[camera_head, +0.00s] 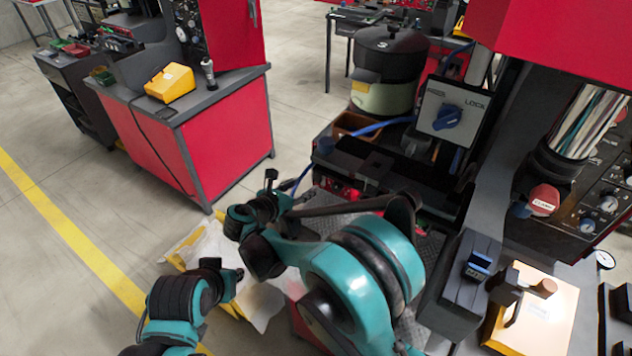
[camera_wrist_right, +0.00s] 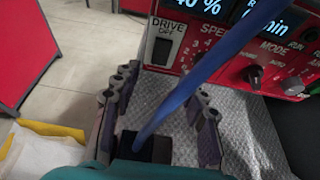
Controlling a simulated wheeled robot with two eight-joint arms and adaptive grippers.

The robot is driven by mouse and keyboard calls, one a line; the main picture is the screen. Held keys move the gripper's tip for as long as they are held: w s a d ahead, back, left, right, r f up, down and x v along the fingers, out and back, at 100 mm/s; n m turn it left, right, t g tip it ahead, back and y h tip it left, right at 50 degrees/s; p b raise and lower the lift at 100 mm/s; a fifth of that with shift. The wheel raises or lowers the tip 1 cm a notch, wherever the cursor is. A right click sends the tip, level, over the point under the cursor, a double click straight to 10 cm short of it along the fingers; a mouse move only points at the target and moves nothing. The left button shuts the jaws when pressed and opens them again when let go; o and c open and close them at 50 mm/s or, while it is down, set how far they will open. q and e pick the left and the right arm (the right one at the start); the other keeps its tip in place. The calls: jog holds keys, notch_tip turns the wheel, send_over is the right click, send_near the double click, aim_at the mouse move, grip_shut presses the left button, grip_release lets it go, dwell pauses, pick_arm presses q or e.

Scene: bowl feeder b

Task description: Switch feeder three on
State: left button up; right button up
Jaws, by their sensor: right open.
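A red feeder controller (camera_wrist_right: 225,35) fills the top of the right wrist view, with lit displays and knobs. Its rocker switch (camera_wrist_right: 162,48) sits under a plate reading "DRIVE OFF". In the head view only a small red part (camera_head: 338,189) shows, low on the dark machine. My right gripper (camera_wrist_right: 160,103) is open and empty, its fingers apart below the controller, short of the switch. In the head view the right gripper (camera_head: 268,188) is small, in front of the machine. My left gripper (camera_head: 232,280) is at lower left, its jaws unclear. No feeder number is legible on the controller.
A blue cable (camera_wrist_right: 200,80) crosses in front of the right gripper and the controller. A lidded bowl (camera_head: 388,75) and a grey box with a blue knob (camera_head: 447,117) stand on the machine. A white cloth or bag (camera_head: 208,245) lies below the arms. Open floor is left.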

aim_at(316, 179)
jog(key=b+x, duration=0.1)
jog(key=x, duration=0.4)
jog(key=shift+w+d+f, duration=0.15)
jog(key=shift+w, duration=0.1)
grip_shut()
